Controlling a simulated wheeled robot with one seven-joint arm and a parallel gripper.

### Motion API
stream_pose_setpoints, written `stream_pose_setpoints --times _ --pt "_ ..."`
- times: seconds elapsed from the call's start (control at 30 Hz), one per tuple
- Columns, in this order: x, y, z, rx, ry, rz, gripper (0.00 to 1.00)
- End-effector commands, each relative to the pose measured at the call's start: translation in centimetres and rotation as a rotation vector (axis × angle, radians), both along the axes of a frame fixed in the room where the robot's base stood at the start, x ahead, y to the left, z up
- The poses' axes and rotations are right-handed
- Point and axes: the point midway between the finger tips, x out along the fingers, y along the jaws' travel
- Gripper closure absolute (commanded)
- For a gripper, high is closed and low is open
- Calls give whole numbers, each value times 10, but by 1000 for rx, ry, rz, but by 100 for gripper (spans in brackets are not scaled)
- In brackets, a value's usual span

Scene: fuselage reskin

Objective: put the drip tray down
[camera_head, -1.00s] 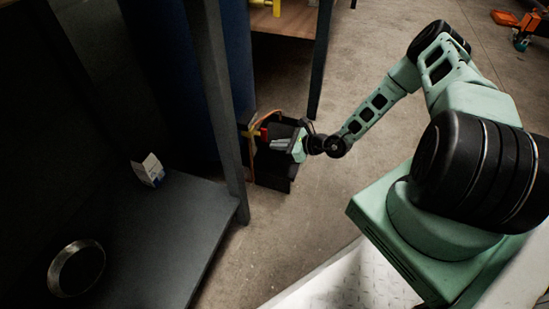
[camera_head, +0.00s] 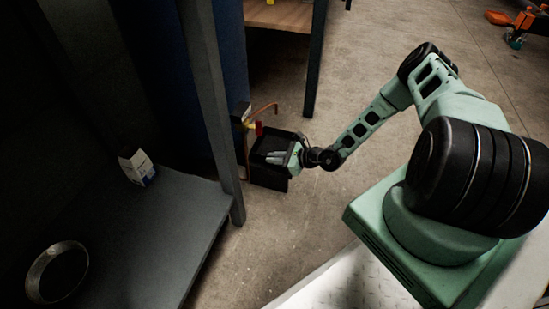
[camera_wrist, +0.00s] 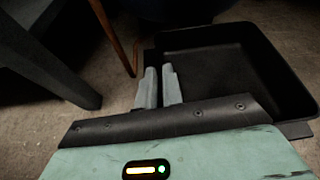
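The drip tray is a black, open, shallow box. In the head view the drip tray (camera_head: 270,183) is low beside the dark blue panel, near the floor; I cannot tell whether it touches the floor. In the wrist view the drip tray (camera_wrist: 282,75) fills the upper right, looks empty and has a flat tab at its near right corner. My gripper (camera_head: 277,157) reaches it from the right. In the wrist view my gripper (camera_wrist: 159,75) has its grey fingers close together at the tray's left side, with a dark part of it between them. The gripper body hides the near wall.
A copper pipe with a red and yellow valve (camera_head: 257,127) stands just behind the tray. A dark shelf (camera_head: 165,225) with a small carton (camera_head: 138,167) and a round metal dish (camera_head: 57,272) is at left. A table leg (camera_head: 316,65) stands behind.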

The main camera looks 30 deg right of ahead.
Motion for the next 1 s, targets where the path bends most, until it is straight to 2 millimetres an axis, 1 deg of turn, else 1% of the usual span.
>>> stream_pose_setpoints --times 0.03,0.07,0.33,0.4,0.47,0.57,0.8,1.0 --pt "0 0 0 0 0 0 77" --pt "0 0 0 0 0 0 75" --pt "0 0 1 0 0 1 75" --pt "0 0 4 0 0 1 75" --pt "-5 -4 8 0 1 0 75" --pt "-17 -13 16 -1 3 -2 75" --pt "-56 -41 36 -2 2 -3 75" --pt "-80 -57 46 -1 1 -1 75"
